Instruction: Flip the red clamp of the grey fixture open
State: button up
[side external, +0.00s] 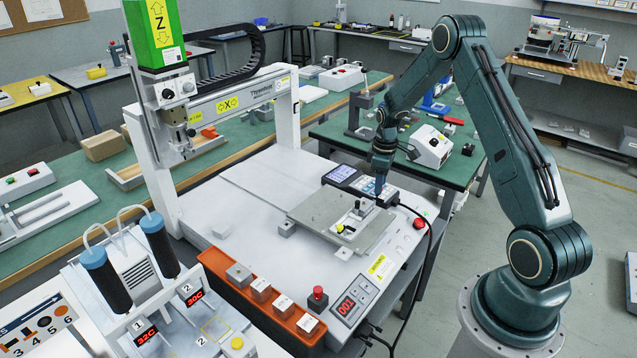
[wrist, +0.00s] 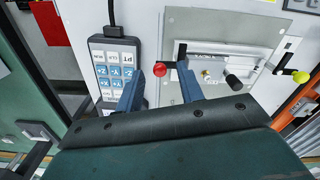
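The grey fixture shows as a flat grey plate (wrist: 220,24) in the wrist view and on the white machine bed in the side view (side external: 310,208). Its red clamp knob (wrist: 160,69) is a red ball at the left end of a short dark lever, by the plate's left edge. My gripper (wrist: 160,80) is open, with blue fingers on either side of the red knob in the picture; whether they touch it I cannot tell. In the side view my gripper (side external: 379,186) is low at the plate's right; the red knob cannot be made out there.
A yellow-knobbed lever (wrist: 301,77) and a black knob (wrist: 233,82) are on the fixture's right. A keypad pendant (wrist: 113,68) lies close to my left finger. A red stop button (side external: 418,223) and the white gantry (side external: 232,103) stand nearby.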

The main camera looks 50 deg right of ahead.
notch_tip(320, 180, up, 13)
jog(key=shift+r, duration=0.15)
dwell(0.4)
jog(key=s+a+r+m+t, duration=0.1)
jog(key=s+a+r, duration=0.2)
jog(key=a+r, duration=0.55)
jog(key=s+a+r+t, duration=0.1)
jog(key=s+a+r, duration=0.2)
jog(key=a+r, duration=0.5)
jog(key=s+a+m+t, duration=0.2)
jog(key=s+a+t, duration=0.1)
jog(key=s+a, duration=1)
jog(key=s, duration=0.3)
jog(key=shift+s+t, duration=0.3)
jog(key=shift+s, duration=0.1)
